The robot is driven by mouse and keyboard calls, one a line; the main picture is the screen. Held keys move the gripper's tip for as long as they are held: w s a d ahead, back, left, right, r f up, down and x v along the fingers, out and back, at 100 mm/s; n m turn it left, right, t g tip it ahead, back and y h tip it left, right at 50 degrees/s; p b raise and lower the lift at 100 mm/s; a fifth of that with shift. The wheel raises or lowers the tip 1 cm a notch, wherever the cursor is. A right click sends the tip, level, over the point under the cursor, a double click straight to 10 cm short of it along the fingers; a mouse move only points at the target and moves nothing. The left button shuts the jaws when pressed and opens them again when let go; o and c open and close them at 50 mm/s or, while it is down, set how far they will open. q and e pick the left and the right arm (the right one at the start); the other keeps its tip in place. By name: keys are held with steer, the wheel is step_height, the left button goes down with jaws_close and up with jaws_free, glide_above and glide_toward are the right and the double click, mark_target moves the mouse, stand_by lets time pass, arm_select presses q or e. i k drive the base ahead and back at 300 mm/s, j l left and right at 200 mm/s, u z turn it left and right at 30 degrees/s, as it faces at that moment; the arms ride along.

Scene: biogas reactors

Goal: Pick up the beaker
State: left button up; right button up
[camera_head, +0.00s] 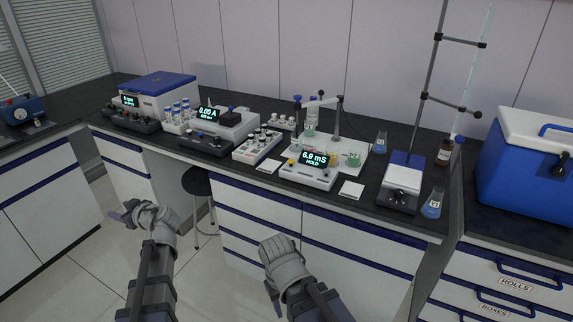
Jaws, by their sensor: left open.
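Small beakers stand on a white tray (318,142) behind the conductivity meter: a beaker with green contents (354,160) at the right and one with yellow contents (333,159) beside it, partly hidden by the meter. I cannot tell which one the task means. My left gripper (130,211) is open and empty, low in front of the bench and well apart from the beakers. My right gripper (277,250) is also in front of the cabinets, below the bench top; its fingers do not show clearly.
The conductivity meter (308,175) reads 6.9 mS and stands before the tray. Vial racks (258,146) are left. A stool (197,181) stands below.

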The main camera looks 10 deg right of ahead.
mark_target(355, 154)
steer(key=k+z, duration=0.15)
steer(key=z, duration=2)
steer(key=i+j, duration=0.1)
steer(key=j, duration=0.95)
steer(key=i+j, duration=0.15)
steer(key=j, duration=0.35)
